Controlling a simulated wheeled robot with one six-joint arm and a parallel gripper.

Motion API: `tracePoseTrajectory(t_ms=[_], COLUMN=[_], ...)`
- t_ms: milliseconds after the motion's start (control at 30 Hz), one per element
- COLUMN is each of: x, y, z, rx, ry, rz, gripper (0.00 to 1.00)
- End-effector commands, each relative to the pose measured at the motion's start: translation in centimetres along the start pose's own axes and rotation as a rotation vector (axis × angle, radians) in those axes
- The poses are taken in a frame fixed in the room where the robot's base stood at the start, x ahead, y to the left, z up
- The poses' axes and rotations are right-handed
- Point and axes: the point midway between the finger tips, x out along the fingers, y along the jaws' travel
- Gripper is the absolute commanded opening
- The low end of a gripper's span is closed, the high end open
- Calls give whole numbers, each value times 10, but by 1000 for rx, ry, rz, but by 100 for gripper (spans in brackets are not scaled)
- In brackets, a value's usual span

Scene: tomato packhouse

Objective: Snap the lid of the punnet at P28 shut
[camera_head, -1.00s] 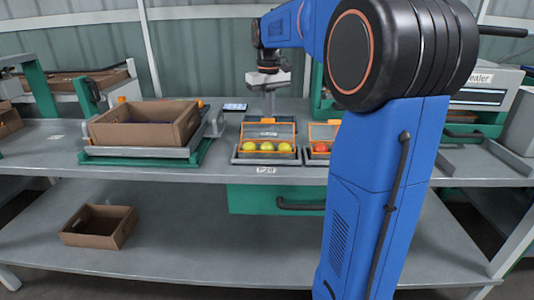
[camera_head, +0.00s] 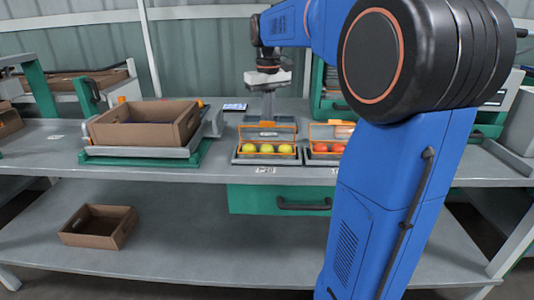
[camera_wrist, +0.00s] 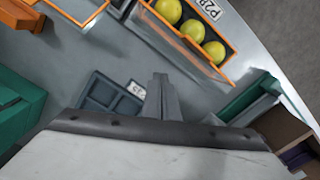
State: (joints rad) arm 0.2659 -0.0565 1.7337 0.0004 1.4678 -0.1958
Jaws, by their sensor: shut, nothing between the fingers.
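The punnet at P28 (camera_head: 266,155) stands on the bench with several yellow tomatoes in it and the P28 label in front. Its clear, orange-edged lid (camera_head: 267,132) stands up open at the back edge. In the wrist view the punnet (camera_wrist: 184,24) is at the top, with its lid (camera_wrist: 181,48) on the side towards my gripper. My gripper (camera_head: 268,108) points down behind the raised lid, apart from it as far as I can see. Its fingers (camera_wrist: 160,80) are together and empty in the wrist view.
A second open punnet (camera_head: 326,156) with red tomatoes stands close on the right, partly hidden by my arm. A cardboard crate (camera_head: 145,130) sits on a green-based stand to the left. A dark empty tray (camera_wrist: 108,98) lies behind the punnets. Bench between crate and punnet is mostly clear.

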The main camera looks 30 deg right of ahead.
Motion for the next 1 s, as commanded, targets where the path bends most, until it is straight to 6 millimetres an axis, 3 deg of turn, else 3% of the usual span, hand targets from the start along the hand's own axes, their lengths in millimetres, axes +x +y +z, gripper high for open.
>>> tracePoseTrajectory(t_ms=[1000], x=[-9], y=[-14], z=[24], rx=[0], ry=[3], rz=[1], gripper=[0])
